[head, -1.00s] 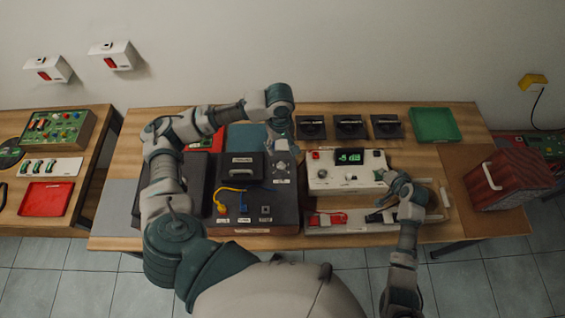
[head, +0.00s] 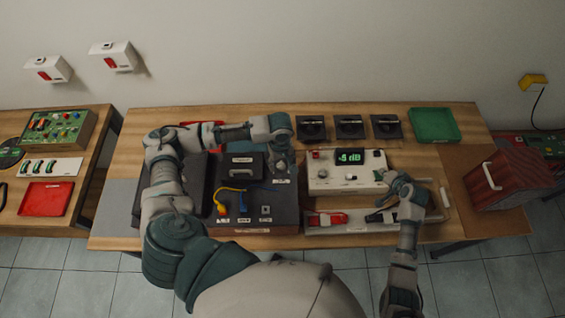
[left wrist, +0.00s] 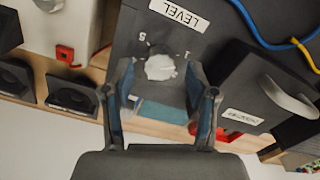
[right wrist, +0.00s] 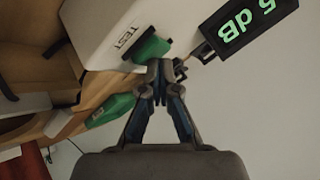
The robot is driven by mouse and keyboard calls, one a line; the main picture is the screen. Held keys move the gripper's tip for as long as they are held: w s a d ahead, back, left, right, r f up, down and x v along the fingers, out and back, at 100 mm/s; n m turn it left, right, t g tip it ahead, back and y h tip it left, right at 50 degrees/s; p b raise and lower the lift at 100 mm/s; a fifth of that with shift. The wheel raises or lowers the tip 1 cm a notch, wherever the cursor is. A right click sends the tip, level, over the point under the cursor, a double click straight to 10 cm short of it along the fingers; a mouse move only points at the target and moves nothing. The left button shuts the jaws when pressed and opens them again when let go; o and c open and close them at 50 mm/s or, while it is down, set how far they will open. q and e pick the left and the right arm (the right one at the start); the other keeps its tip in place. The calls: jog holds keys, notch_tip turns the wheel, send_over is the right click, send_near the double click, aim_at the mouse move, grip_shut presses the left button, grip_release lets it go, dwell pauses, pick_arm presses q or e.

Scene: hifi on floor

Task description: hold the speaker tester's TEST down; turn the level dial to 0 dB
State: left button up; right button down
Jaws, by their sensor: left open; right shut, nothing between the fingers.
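The level dial (left wrist: 160,67) is a pale knob under a LEVEL label on a dark box (head: 235,207). My open left gripper (left wrist: 160,82) has a finger on either side of the dial; contact is not clear. In the head view my left gripper (head: 281,160) hides most of the dial. The white speaker tester (head: 325,178) has a lit green display (head: 350,157); in the right wrist view the display (right wrist: 243,25) shows 5 dB, partly cut off. The green TEST button (right wrist: 152,48) meets the closed fingertips of my right gripper (right wrist: 160,75), which also shows in the head view (head: 388,179).
Black speakers (head: 350,127) stand in a row behind the tester, with a green tray (head: 435,125) to their right. A red box (head: 505,180) stands at the right end. Yellow and blue cables (head: 230,190) lie on the dark box near my left arm.

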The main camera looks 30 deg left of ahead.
pick_arm(q)
jog(key=shift+f, duration=0.55)
grip_shut()
